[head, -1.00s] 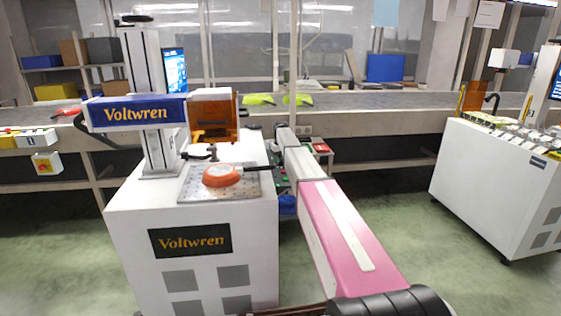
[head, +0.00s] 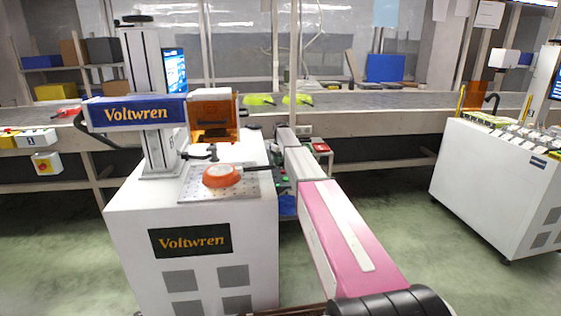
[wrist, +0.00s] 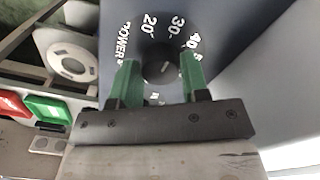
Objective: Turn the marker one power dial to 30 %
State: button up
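The power dial (wrist: 160,62) is a dark round knob on a grey-blue panel in the wrist view. White print around it reads POWER, 20, 30 and 40. A small pale mark shows on the knob, but I cannot read its setting. The two green fingers of my gripper (wrist: 162,80) stand on either side of the knob, close against its edges. I cannot tell whether they press on it. In the head view the laser marker with the blue Voltwren head (head: 138,113) stands on a white cabinet (head: 190,285). My arm reaches along its right side, where the dial and gripper are hidden.
In the wrist view a green button (wrist: 46,107), a red button (wrist: 12,103) and a round white part (wrist: 72,55) are at left. A conveyor (head: 380,101) runs behind; another white cabinet (head: 490,180) stands right.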

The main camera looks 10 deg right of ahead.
aim_at(281, 160)
jog(key=o, duration=0.3)
notch_tip(281, 160, up, 11)
dwell(0.5)
jog(key=shift+f, duration=0.1)
